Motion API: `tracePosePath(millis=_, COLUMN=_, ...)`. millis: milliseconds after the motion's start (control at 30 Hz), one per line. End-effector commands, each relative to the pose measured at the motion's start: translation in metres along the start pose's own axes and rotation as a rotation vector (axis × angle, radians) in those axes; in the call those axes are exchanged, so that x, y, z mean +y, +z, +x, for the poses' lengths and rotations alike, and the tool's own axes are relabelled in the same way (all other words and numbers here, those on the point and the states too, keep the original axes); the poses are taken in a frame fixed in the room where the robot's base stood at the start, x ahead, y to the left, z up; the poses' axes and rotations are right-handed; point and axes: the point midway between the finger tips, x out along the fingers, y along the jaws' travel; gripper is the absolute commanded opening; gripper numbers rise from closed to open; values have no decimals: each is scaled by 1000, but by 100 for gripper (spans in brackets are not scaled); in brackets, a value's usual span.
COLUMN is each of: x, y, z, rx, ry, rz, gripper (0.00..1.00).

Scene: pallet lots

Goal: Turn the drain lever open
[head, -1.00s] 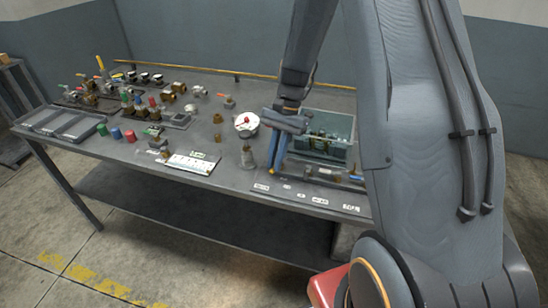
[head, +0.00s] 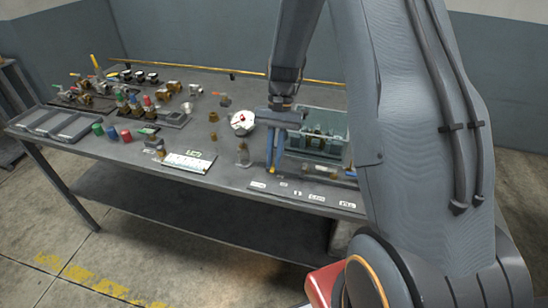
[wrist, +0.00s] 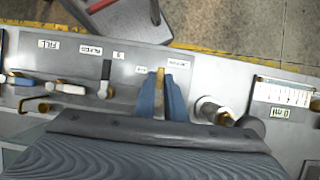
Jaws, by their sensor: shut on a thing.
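A grey panel (wrist: 215,68) with a row of labelled levers runs along the table's front edge. My gripper (wrist: 160,90) has its blue fingers shut on a slim brass-tipped lever (wrist: 160,76) beside two white labels; the fingers hide most of it. I cannot read which label is the drain one. To the left in the wrist view are a dark lever (wrist: 105,78), a white lever (wrist: 66,88) and a blue-ended lever (wrist: 18,80). In the head view my gripper (head: 276,168) points down at the panel's left end, and the held lever cannot be made out.
A teal open box (head: 310,135) stands right behind the gripper. A silver fitting (wrist: 210,108) is close beside the fingers. A round gauge (head: 242,122), a brass fitting (head: 214,117) and a white chart card (head: 188,162) are left on the table. Floor in front is clear.

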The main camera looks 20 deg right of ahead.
Motion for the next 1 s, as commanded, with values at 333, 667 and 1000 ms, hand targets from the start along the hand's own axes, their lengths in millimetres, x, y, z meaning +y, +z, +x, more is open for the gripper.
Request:
tracePosePath(millis=333, x=0, y=0, z=0, rx=0, ry=0, rz=0, gripper=29)
tracePosePath(millis=667, x=-1, y=-2, z=-23, rx=5, ry=-3, rz=-1, gripper=29)
tracePosePath(millis=1000, x=0, y=-1, z=-71, rx=3, ry=-1, rz=0, gripper=29)
